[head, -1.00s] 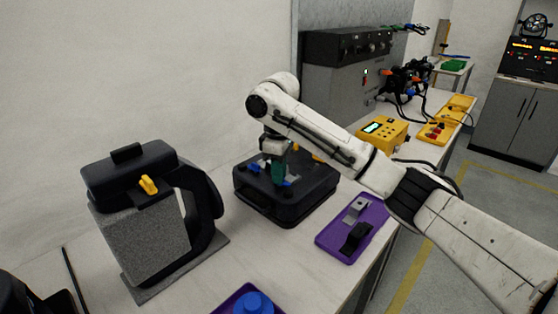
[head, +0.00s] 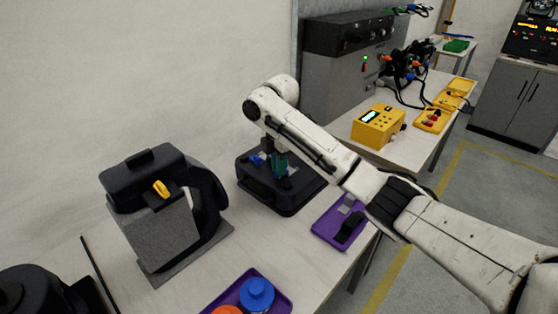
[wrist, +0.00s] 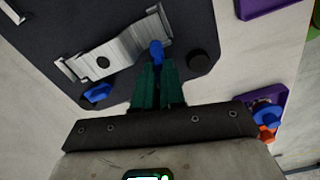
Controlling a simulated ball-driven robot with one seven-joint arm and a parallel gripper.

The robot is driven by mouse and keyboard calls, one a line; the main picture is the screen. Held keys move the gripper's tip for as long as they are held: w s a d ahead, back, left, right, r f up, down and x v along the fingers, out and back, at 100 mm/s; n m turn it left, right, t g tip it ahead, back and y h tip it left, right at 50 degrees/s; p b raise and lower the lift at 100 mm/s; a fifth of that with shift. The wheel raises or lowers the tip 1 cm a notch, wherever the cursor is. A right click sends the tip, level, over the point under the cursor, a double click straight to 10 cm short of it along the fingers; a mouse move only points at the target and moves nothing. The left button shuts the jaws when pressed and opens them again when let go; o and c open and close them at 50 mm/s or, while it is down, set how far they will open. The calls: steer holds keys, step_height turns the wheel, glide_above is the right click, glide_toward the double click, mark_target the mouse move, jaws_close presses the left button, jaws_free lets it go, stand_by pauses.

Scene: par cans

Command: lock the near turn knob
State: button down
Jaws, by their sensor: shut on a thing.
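A black case-like fixture (head: 262,198) lies on the bench and fills the upper part of the wrist view (wrist: 120,20). A silver metal bracket (wrist: 110,50) crosses it. My gripper, with green fingers (wrist: 157,75), is shut on a blue turn knob (wrist: 157,50) beside the bracket's end; the fingers hide part of it. A second blue knob (wrist: 97,92) sits apart, near the fixture's edge, turned at a slant. In the head view, my gripper (head: 279,172) is over the fixture, with one blue knob (head: 257,160) to its left.
A black and grey par can (head: 155,235) with a yellow knob stands to the left. A purple tray (head: 325,232) with a grey and a black part lies right of the fixture. Another purple tray (head: 215,306) holds blue and orange pieces. A yellow box (head: 378,128) stands farther back.

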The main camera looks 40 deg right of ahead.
steer(key=shift+n+p, duration=0.45)
steer(key=shift+n, duration=0.75)
steer(key=c, duration=1.5)
jaws_free()
steer(key=shift+r, duration=0.15)
step_height(320, 180, up, 10)
steer(key=p, duration=0.3)
steer(key=shift+r, duration=0.25)
